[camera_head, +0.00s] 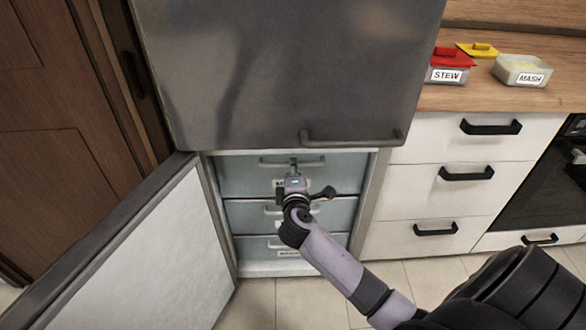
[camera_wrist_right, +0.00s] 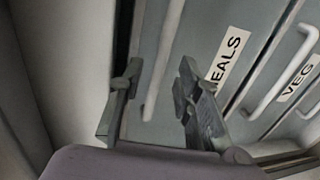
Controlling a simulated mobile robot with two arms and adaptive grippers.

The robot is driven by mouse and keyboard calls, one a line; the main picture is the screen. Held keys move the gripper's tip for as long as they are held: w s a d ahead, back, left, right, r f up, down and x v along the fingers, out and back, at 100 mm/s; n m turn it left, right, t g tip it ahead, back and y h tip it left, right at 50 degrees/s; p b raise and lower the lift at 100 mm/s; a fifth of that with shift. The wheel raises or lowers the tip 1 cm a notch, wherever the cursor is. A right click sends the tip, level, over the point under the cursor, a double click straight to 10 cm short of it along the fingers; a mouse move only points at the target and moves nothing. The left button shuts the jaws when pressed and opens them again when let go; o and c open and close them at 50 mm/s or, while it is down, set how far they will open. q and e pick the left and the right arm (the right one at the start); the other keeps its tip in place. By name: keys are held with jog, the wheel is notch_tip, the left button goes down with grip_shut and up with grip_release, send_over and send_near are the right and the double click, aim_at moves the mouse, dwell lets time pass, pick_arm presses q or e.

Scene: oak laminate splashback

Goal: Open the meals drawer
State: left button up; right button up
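The meals drawer (camera_head: 240,178) is the top one of three pale blue-grey drawers in the lower compartment and looks shut. Its label, partly hidden by a finger, shows in the right wrist view (camera_wrist_right: 228,52). Its bar handle (camera_head: 310,163) runs across the drawer's upper front; the handle also shows in the wrist view (camera_wrist_right: 168,55). My right gripper (camera_head: 293,168) is in front of this handle. In the wrist view its two fingers (camera_wrist_right: 160,70) are apart, with the bar showing between them. I cannot tell whether they touch it. My left gripper is not in view.
The lower door (camera_head: 150,260) stands open at the left. The upper door (camera_head: 290,70) is shut, with its handle (camera_head: 350,138) above the drawers. The veg drawer (camera_wrist_right: 280,70) is beside the meals drawer in the wrist view. Stew (camera_head: 446,72) and mash (camera_head: 522,72) containers stand on the counter.

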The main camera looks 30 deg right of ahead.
jog(key=shift+x, duration=1.35)
jog(key=shift+c, duration=0.2)
grip_shut()
